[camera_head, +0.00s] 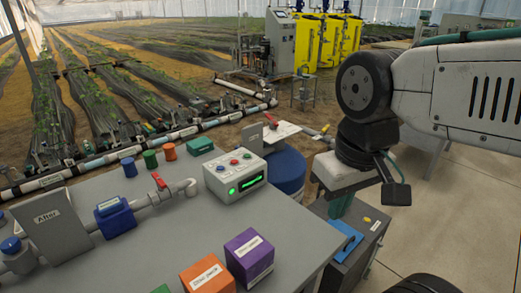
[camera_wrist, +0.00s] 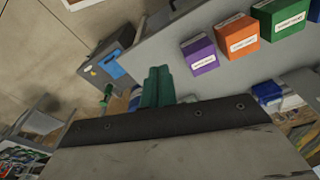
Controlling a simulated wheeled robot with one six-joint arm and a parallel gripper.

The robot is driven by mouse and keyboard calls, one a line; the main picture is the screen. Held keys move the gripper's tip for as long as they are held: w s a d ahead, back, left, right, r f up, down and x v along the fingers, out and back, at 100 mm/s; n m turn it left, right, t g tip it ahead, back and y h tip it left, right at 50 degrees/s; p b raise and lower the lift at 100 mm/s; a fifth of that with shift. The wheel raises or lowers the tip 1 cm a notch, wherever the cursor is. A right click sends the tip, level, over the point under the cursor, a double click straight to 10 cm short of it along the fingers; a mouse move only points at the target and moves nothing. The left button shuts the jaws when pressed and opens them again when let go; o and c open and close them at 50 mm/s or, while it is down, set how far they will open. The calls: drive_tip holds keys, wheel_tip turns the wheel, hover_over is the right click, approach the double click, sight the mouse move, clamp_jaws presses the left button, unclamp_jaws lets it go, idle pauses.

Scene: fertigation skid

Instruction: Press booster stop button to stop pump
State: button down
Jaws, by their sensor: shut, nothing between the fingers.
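A pale grey control box (camera_head: 226,184) stands on the grey table. Its top carries a red button (camera_head: 234,161) with other small buttons beside it. Its front has a green lit spot (camera_head: 231,191) and a green lit display (camera_head: 252,182). I cannot read any label on it, so the stop marking cannot be told. My gripper (camera_head: 341,206) hangs to the right of the box, beyond the table's right edge and apart from the box. In the wrist view its green fingers (camera_wrist: 158,86) are together and empty.
A purple box (camera_head: 249,256) and an orange box (camera_head: 207,275) stand at the table's front. A blue drum (camera_head: 287,172) stands behind the table. A dark cabinet (camera_head: 365,245) stands below my gripper.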

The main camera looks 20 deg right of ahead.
drive_tip(key=shift+w+a, duration=0.15)
drive_tip(key=m+t+y, duration=0.4)
drive_tip(key=m+t, duration=0.3)
drive_tip(key=m, duration=1.4)
hover_over(237, 162)
wheel_tip(237, 162, down, 8)
drive_tip(key=shift+y, duration=0.3)
drive_tip(key=shift+f, duration=4.4)
